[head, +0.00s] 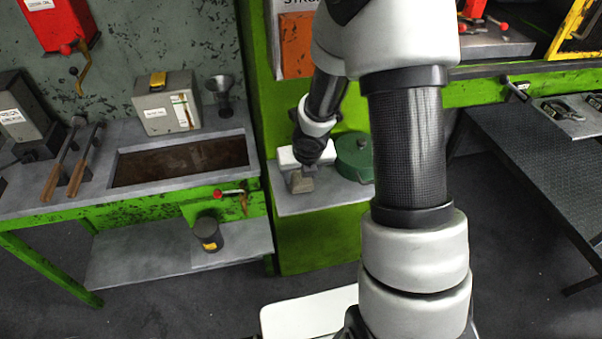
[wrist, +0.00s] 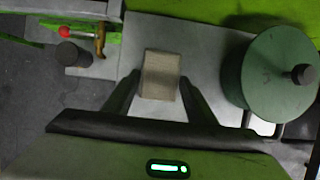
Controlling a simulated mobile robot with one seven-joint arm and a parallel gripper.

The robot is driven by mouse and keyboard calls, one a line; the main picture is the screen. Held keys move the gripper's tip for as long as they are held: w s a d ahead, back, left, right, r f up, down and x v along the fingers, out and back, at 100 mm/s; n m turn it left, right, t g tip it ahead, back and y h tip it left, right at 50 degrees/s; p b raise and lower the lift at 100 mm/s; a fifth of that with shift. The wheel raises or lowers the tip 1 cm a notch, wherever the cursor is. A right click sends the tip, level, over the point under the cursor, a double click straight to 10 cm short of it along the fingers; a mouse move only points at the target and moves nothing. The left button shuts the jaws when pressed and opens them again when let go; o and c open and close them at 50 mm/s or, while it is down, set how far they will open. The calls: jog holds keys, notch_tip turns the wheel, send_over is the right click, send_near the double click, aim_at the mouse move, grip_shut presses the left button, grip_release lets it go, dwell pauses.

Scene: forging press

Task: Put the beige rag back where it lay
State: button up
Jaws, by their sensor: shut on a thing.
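The beige rag (wrist: 160,75) looks like a small folded block in the wrist view. It sits between the two dark fingers of my gripper (wrist: 160,88), which is shut on it. In the head view the rag (head: 301,184) shows below my gripper (head: 300,171), over the front left part of a grey ledge (head: 322,203) on the green press frame. I cannot tell whether the rag touches the ledge or hangs just above it.
A round green lidded pot (head: 355,157) stands on the ledge just right of my gripper. A workbench with a dark sunken trough (head: 180,162) is at the left. A dark can (head: 207,233) stands on its lower shelf. The ledge in front of the pot is clear.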

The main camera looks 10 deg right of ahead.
jog(key=shift+f+b, duration=0.35)
jog(key=shift+f, duration=0.05)
dwell(0.4)
jog(key=o, duration=1)
jog(key=shift+r, duration=0.1)
jog(key=shift+p+v, duration=3.1)
jog(key=shift+v, duration=5.55)
